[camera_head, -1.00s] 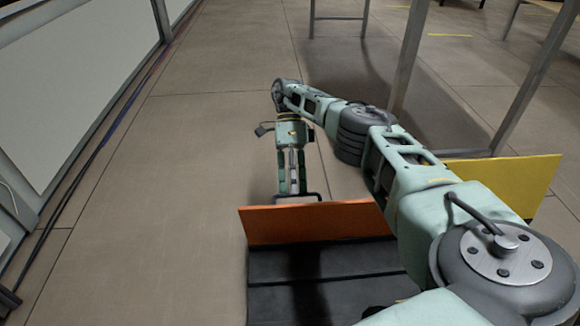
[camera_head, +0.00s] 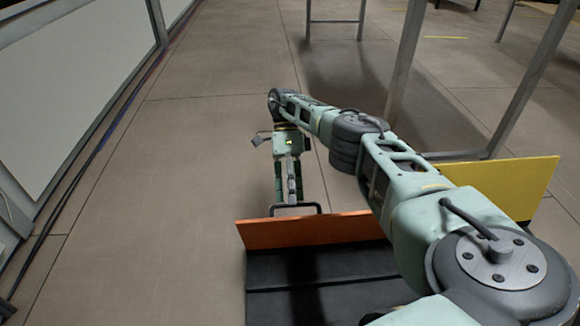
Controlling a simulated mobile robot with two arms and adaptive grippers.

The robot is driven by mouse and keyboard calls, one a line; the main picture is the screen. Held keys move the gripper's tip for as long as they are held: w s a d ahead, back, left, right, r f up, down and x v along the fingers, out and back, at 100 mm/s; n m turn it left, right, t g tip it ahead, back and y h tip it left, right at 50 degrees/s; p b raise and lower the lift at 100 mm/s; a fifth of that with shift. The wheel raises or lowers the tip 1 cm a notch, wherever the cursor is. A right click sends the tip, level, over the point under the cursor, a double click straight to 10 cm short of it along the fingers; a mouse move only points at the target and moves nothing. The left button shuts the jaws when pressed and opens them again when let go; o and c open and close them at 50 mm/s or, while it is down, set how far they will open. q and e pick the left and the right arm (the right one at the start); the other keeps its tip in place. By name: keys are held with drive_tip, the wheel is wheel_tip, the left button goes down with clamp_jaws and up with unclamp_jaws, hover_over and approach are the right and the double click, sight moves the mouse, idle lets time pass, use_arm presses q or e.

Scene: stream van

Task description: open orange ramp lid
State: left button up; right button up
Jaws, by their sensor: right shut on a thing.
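The orange ramp lid (camera_head: 310,231) stands tilted up at the far edge of a dark box-like interior. A dark bar handle (camera_head: 313,206) shows at its top edge, on the far side. My right gripper (camera_head: 291,203) points down at this handle and is shut on it. My right arm reaches across from the lower right and hides the lid's right end. My left gripper is not in view.
The dark interior (camera_head: 345,268) lies open in front of the lid. A yellow panel (camera_head: 500,182) stands to the right, behind my arm. A metal frame (camera_head: 515,100) rises behind it. A white-panelled wall (camera_head: 75,90) with cables runs along the left. The floor between is clear.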

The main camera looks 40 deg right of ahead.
wheel_tip(320, 180, up, 10)
idle(0.6)
idle(0.6)
